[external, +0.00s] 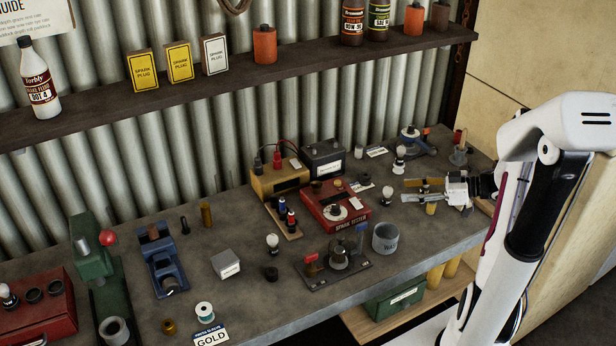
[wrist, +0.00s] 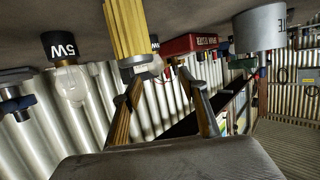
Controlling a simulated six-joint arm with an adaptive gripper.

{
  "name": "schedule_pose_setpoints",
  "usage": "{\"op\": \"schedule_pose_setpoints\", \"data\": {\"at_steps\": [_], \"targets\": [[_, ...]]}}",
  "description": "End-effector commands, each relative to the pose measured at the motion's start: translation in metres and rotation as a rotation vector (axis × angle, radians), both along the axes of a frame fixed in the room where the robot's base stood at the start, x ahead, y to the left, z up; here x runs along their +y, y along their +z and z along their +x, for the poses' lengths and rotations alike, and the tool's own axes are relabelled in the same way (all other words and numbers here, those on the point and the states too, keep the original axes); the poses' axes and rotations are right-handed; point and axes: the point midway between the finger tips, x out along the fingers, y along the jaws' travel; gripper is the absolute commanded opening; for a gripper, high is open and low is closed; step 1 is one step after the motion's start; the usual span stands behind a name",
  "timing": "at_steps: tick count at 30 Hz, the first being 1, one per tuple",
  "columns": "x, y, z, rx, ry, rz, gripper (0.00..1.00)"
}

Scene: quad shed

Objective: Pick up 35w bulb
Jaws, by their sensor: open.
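Several bulbs with dark bases stand on the bench. One (external: 399,155) is behind my gripper (external: 406,190), and another (external: 388,193) is just left of its fingertips. Two more stand farther left, one on the bench (external: 272,240) and one at the red block (external: 5,293). In the upside-down wrist view, a clear bulb (wrist: 70,82) left of my fingers (wrist: 160,80) has a base reading "5W"; any digit before it is not visible. A second bulb (wrist: 155,64) shows between the fingers, its label partly hidden. My gripper is open and empty, low over the bench.
A yellow ribbed piece (wrist: 127,25) is close to the fingers and partly hides the second bulb. A grey cup (external: 385,238) and a red spark tester (external: 322,205) stand nearby. A blue tool (external: 411,134) is behind. The bench front edge is close.

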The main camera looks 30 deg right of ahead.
Motion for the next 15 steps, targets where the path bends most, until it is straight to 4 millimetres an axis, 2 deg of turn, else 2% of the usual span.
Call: {"op": "schedule_pose_setpoints", "data": {"at_steps": [15], "targets": [[0.017,-0.008,0.018,0.0,-0.001,-0.001,0.42]]}}
